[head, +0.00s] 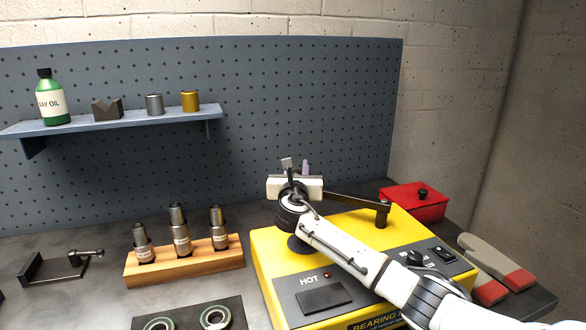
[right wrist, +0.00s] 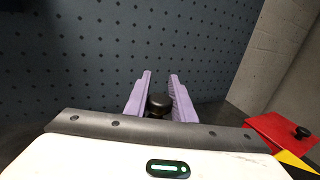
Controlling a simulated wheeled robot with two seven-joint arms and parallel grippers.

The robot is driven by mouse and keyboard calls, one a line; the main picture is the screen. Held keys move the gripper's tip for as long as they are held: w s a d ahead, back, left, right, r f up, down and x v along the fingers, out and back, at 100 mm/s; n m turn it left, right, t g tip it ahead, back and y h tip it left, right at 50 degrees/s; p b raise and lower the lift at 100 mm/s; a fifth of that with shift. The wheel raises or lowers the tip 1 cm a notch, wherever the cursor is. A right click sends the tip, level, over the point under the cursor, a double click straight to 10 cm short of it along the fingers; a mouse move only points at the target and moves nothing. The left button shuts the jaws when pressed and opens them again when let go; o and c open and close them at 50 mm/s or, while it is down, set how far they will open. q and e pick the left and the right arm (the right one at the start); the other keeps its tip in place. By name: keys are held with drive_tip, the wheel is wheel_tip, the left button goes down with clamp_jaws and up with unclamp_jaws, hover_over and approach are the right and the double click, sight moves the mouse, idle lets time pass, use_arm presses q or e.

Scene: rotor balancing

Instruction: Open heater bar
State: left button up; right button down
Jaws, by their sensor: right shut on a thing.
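The yellow bearing heater (head: 262,262) stands on the bench, with a "HOT" label on its front panel. Its dark heater bar (head: 350,200) runs left from a post (head: 382,214) at the heater's back right. The bar's left end is hidden behind my right gripper (head: 297,167). In the right wrist view, the lilac fingers of my right gripper (right wrist: 159,98) are shut on a dark round knob (right wrist: 159,103), which stands between them. My left gripper is not in view.
A red box (head: 415,203) with a black knob sits right of the heater, near grey-and-red gloves (head: 497,262). A wooden block (head: 190,262) with several metal tools stands to the left. Bearings (head: 215,317) lie at the front. A blue pegboard (head: 270,110) rises behind.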

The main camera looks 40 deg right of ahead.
drive_tip(key=c, duration=1.5)
unclamp_jaws()
drive_tip(key=shift+c, duration=0.2)
drive_tip(key=v, duration=1)
drive_tip(key=shift+a, duration=0.15)
drive_tip(key=shift+s, duration=0.1)
